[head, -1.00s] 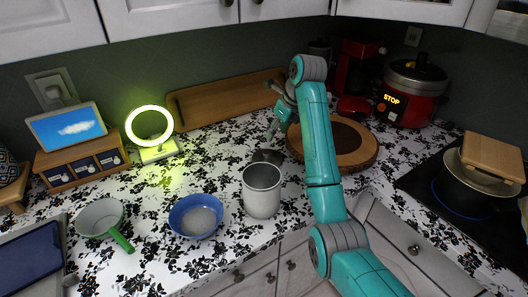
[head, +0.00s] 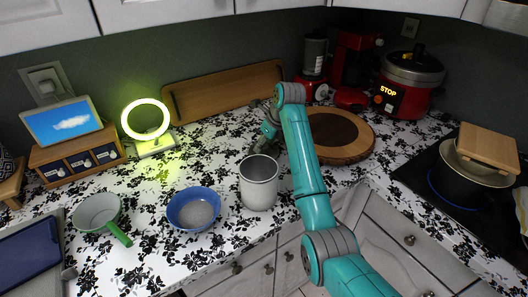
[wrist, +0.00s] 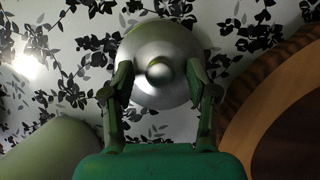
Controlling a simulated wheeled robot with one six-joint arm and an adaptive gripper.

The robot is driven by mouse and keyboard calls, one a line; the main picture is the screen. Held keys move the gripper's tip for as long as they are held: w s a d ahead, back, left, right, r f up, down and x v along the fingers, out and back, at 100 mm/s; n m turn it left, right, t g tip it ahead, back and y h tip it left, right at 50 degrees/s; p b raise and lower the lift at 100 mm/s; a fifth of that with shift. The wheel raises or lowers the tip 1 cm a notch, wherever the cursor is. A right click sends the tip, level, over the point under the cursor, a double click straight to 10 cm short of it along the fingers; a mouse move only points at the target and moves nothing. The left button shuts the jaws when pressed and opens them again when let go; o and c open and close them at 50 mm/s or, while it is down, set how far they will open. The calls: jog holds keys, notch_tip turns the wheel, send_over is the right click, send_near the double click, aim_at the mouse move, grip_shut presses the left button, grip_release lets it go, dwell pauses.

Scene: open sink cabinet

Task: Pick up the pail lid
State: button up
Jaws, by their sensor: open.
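The pail lid (wrist: 158,40) is a round, shiny metal disc with a knob in its middle. In the wrist view it lies on the patterned counter straight ahead of my gripper (wrist: 160,72). My gripper's two fingers are open, one on each side of the knob, over the lid's lower part; I cannot tell whether they touch it. In the head view my gripper (head: 262,140) is low over the counter behind the grey metal pail (head: 259,188), and the lid is mostly hidden there.
A round wooden board (head: 345,150) lies close to the right of my arm. A blue bowl (head: 193,209) and a green-handled pan (head: 98,211) stand left of the pail. A lit ring lamp (head: 147,118) and a long wooden tray (head: 222,95) are at the back.

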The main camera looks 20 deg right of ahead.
jog(key=c, duration=1)
jog(key=shift+c, duration=0.2)
